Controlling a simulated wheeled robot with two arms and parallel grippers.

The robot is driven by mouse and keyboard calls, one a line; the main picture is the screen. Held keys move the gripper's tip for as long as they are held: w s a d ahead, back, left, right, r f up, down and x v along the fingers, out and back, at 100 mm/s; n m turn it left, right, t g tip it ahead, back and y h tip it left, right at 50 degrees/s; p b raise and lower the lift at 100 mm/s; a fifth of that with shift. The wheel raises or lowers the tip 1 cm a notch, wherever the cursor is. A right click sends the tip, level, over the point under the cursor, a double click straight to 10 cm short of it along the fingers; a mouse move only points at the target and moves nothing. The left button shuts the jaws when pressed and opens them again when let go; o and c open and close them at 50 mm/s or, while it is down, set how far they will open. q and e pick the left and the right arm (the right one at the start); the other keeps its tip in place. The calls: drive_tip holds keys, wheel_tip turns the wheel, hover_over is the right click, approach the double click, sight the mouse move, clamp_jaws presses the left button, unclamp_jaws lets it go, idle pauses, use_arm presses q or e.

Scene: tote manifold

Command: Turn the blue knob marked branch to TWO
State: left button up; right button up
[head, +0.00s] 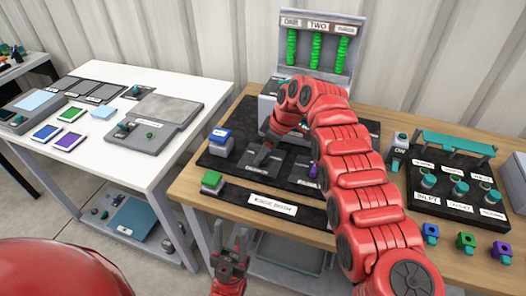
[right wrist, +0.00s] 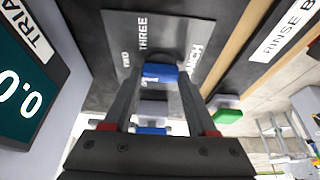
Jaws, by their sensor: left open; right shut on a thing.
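The blue knob (right wrist: 161,73) sits on a dark grey plate (right wrist: 125,25) in the right wrist view, with the words THREE, one that looks like TWO, and a partly covered one around it. My right gripper (right wrist: 160,80) is shut on the knob, one finger on each side. I cannot tell which word the knob points at. In the head view my right gripper (head: 268,140) is over the back of the black mat, and the knob is hidden there. My left gripper (head: 230,257) is open and empty in front of the wooden table, apart from everything.
A back panel (head: 341,22) holds green columns. Right are a black board (head: 450,212) with capped bottles and several small coloured knobs. A white table (head: 190,83) stands left.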

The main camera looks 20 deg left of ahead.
drive_tip(key=o, duration=1.4)
drive_tip(key=shift+c, duration=0.2)
drive_tip(key=v, duration=1.7)
drive_tip(key=shift+r, duration=0.2)
